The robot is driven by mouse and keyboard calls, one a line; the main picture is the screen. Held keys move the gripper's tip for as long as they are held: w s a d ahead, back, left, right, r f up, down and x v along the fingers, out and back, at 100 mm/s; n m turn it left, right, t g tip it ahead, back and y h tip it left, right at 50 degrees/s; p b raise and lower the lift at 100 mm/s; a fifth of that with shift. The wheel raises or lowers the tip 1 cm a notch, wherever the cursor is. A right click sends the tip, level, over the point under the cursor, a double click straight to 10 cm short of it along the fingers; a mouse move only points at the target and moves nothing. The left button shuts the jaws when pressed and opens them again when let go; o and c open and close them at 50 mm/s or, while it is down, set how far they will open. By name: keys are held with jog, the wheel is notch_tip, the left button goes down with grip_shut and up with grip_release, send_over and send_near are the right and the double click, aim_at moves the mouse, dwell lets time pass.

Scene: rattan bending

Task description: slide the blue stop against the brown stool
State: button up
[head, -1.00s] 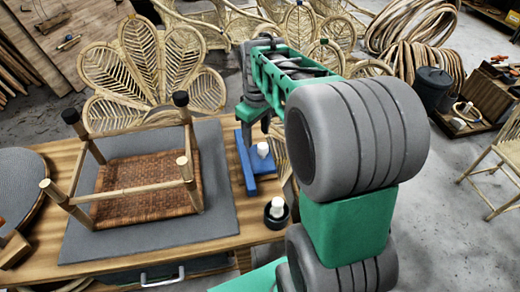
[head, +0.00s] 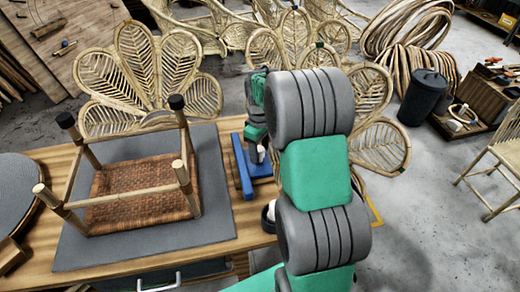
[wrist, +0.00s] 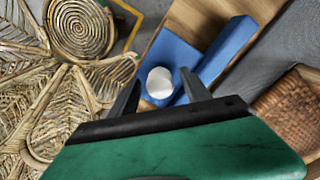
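The blue stop (head: 243,167) lies on the wooden table just right of the grey mat, its long bar along the mat side. A white knob (wrist: 160,83) stands on its base. The brown stool (head: 135,190) lies upside down on the mat, legs up, left of the stop and apart from it. My gripper (wrist: 157,92) is open, with one finger on each side of the white knob in the wrist view and gaps showing. In the head view my arm partly hides the stop's right side and the gripper's fingers.
The grey mat (head: 205,235) leaves a bare strip between stool and stop. A black cup (head: 267,220) sits near the table's right edge, partly behind my arm. Rattan chair backs (head: 160,75) stand behind the table.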

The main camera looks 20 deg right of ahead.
grip_shut()
dwell(0.4)
dwell(0.9)
